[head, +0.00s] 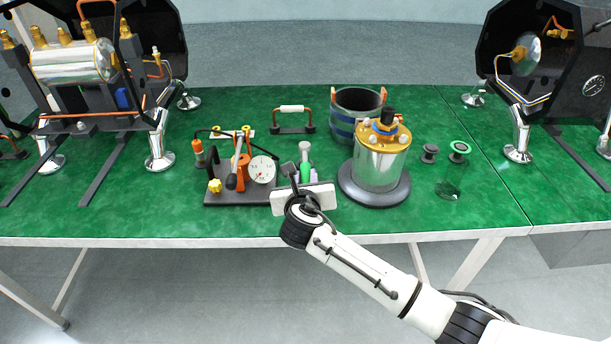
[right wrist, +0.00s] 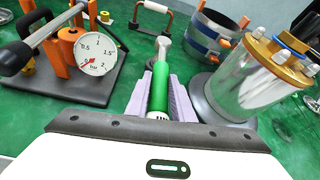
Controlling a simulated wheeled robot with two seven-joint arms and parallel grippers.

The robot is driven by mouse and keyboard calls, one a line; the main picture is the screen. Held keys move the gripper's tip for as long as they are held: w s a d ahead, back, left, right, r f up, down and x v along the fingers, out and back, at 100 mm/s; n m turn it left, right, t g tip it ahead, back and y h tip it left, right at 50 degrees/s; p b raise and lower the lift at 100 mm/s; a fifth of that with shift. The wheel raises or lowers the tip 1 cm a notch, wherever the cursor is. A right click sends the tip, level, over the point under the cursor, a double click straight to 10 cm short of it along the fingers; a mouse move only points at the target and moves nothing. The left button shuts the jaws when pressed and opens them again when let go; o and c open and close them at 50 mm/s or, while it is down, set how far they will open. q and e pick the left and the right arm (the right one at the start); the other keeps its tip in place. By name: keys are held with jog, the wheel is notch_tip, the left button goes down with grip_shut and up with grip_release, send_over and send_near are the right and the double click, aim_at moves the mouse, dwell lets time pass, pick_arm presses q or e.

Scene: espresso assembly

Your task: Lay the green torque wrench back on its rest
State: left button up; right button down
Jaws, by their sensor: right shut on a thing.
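My right gripper (right wrist: 160,92) is at the front of the green table, between the gauge stand and the metal boiler. Its two pale lavender fingers are shut on the green torque wrench (right wrist: 159,87), one on each side of the green handle. The wrench's silver head points away from the wrist, and the wrench also shows in the head view (head: 305,170). I cannot tell whether it touches the table. I cannot make out its rest in either view. My left gripper is not in view.
The gauge stand (head: 215,194) is close on the left and the boiler (head: 379,168) close on the right. Behind are a white-grip handle (head: 292,109) and a blue-banded tub (head: 345,128). Open machine housings flank the table.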

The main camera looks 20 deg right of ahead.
jog(key=shift+p, duration=0.35)
dwell(0.4)
jog(key=shift+f, duration=0.25)
dwell(0.4)
jog(key=shift+f, duration=0.35)
jog(key=c, duration=1.5)
grip_release()
jog(key=shift+o, duration=0.2)
jog(key=shift+f, duration=0.1)
jog(key=shift+f, duration=0.1)
